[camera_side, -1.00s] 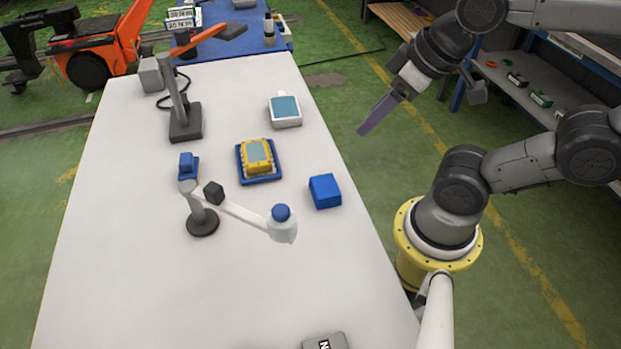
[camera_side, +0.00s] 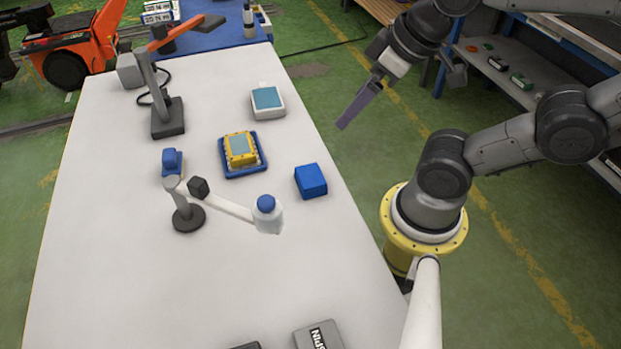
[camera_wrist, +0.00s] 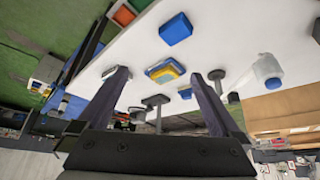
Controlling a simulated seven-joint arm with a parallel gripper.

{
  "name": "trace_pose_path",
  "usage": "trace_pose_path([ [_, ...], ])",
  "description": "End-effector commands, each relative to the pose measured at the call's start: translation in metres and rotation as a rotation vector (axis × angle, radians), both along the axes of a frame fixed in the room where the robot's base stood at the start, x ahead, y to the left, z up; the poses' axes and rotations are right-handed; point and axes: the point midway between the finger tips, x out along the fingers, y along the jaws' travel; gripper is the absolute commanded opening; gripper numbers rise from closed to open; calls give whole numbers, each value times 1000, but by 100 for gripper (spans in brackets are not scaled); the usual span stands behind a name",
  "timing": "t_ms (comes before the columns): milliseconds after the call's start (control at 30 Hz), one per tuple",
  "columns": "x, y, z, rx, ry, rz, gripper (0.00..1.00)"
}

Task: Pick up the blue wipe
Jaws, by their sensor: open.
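The blue wipe appears as a plain blue block-shaped piece (camera_side: 310,181) lying on the white table near its right edge. In the wrist view it shows at the top, right of centre (camera_wrist: 175,28). My gripper (camera_side: 342,123) is past the table's right edge in the side view, up and to the right of the wipe and apart from it. Its long purple-grey fingers overlap there. In the wrist view the two fingers (camera_wrist: 157,74) stand wide apart with nothing held between them.
A yellow-framed device on a blue base (camera_side: 242,151) is left of the wipe. A stand with a pale arm holds a blue-capped bottle (camera_side: 267,213) nearby. A white device (camera_side: 267,100) sits farther back, and a grey box (camera_side: 318,336) at the front. Bare table (camera_side: 110,260) lies front left.

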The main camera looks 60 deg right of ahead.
Motion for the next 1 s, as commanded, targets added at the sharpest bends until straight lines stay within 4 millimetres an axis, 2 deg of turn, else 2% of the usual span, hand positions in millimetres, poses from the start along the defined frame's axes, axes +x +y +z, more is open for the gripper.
trace_pose_path([
  [167, 0, 0, 0, 8, 0, -15, 100],
  [267, -2, 0, 1, 47, 9, -88, 100],
  [367, 2, 0, 7, 123, 30, -237, 100],
  [500, 21, 6, 9, 232, 152, -499, 100],
  [600, 42, 15, 3, 266, 268, -678, 100],
  [700, 59, 24, -9, 256, 361, -778, 100],
  [833, 71, 33, -24, 217, 434, -789, 100],
  [1000, 72, 37, -39, 191, 471, -776, 100],
])
